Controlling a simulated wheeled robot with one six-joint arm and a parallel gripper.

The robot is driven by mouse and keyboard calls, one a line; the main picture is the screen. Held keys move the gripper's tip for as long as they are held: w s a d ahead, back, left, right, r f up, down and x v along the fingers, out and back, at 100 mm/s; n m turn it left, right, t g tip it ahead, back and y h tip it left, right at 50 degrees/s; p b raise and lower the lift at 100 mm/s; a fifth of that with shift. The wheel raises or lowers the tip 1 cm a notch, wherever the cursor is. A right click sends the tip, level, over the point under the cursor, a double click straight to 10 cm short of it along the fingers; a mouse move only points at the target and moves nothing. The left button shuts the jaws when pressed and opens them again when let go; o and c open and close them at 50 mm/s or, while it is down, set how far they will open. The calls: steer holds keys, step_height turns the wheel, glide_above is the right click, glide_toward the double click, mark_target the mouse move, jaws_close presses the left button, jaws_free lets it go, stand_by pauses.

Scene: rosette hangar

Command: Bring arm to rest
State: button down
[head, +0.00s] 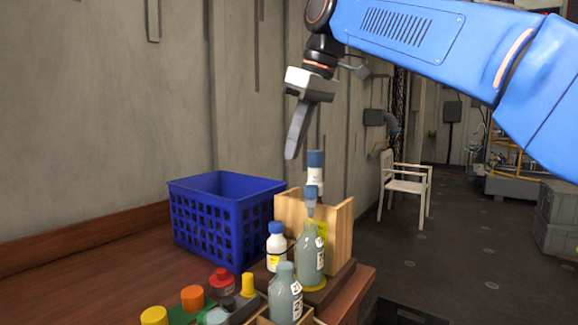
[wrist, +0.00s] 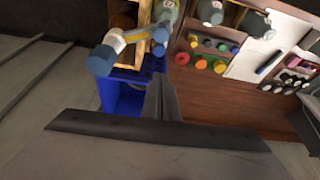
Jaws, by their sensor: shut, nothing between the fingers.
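My blue arm (head: 410,40) reaches in from the upper right of the head view. My gripper (head: 292,156) hangs from its end with the fingers pointing down, above the bottles and the wooden box. The fingers are closed together with nothing held. In the wrist view the gripper (wrist: 160,80) shows as one dark shut finger pair over the blue crate and the bench.
A blue crate (head: 205,215) stands on the brown bench (head: 110,262). A wooden box (head: 342,225) with a blue-capped bottle, grey bottles (head: 285,295) and a white bottle (head: 276,250) stand to its right. A white chair (head: 405,187) stands on the floor behind.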

steer(key=s+d+f+m+t+h, duration=0.1)
steer(key=s+d+f+m, duration=0.25)
steer(key=d+f, duration=0.35)
steer(key=s+d+f+m+t, duration=0.1)
steer(key=s+d+f+m, duration=0.1)
steer(key=s+d+f, duration=0.35)
steer(key=s+d+f+m, duration=0.1)
steer(key=s+d+f, duration=0.3)
steer(key=f, duration=0.5)
steer(key=s+d+f+m+h, duration=0.1)
steer(key=s+d+f+m, duration=0.1)
steer(key=f, duration=0.8)
steer(key=s+d+f+m+h, duration=0.1)
steer(key=s+d+f, duration=0.4)
steer(key=f, duration=0.5)
steer(key=shift+s+d+m+t, duration=0.35)
steer(key=shift+s+m, duration=0.4)
steer(key=shift+s, duration=0.35)
